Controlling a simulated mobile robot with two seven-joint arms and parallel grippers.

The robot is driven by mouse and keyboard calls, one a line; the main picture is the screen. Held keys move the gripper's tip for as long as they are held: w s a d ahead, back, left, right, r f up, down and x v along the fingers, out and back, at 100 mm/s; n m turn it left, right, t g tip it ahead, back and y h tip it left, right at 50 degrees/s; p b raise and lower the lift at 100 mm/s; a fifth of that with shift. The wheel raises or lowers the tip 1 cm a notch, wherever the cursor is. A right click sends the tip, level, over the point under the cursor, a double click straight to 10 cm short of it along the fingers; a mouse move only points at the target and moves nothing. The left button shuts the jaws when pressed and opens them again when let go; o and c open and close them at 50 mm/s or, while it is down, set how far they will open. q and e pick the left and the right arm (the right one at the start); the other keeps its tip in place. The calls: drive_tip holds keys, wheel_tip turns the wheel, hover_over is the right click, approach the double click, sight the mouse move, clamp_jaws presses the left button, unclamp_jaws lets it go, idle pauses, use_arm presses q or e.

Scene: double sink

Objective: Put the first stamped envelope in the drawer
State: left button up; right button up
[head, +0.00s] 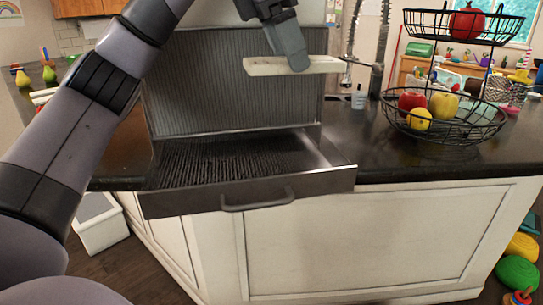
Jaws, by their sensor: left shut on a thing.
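A flat, cream-coloured envelope (262,67) is held in my left gripper (299,66), seen nearly edge-on in the head view. The gripper is shut on it from above and holds it in the air in front of a ribbed metal panel. Below it, the drawer (253,200) is pulled out from the counter, with a dark handle on its front. Its ribbed inside looks empty. No stamp can be made out on the envelope. My right gripper is not in view.
A two-tier wire basket (445,137) with fruit stands on the dark counter (350,150) to the right, near a faucet (377,80). A white bin (100,225) stands on the floor at left. Air above the drawer is clear.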

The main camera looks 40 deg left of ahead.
use_arm(q)
drive_tip(key=b, duration=0.1)
hover_over(291, 168)
drive_tip(key=s+a, duration=0.1)
wheel_tip(291, 168, down, 13)
drive_tip(key=shift+s+r, duration=0.1)
wheel_tip(291, 168, down, 5)
drive_tip(key=shift+f, duration=0.15)
drive_tip(key=shift+d, duration=0.1)
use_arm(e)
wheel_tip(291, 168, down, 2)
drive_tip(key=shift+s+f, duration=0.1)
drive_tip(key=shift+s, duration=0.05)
use_arm(q)
drive_tip(key=shift+f+b, duration=0.15)
drive_tip(key=shift+b, duration=0.15)
drive_tip(key=o, duration=1)
drive_tip(key=shift+r, duration=0.3)
drive_tip(key=v, duration=1.1)
drive_tip(key=shift+r, duration=0.4)
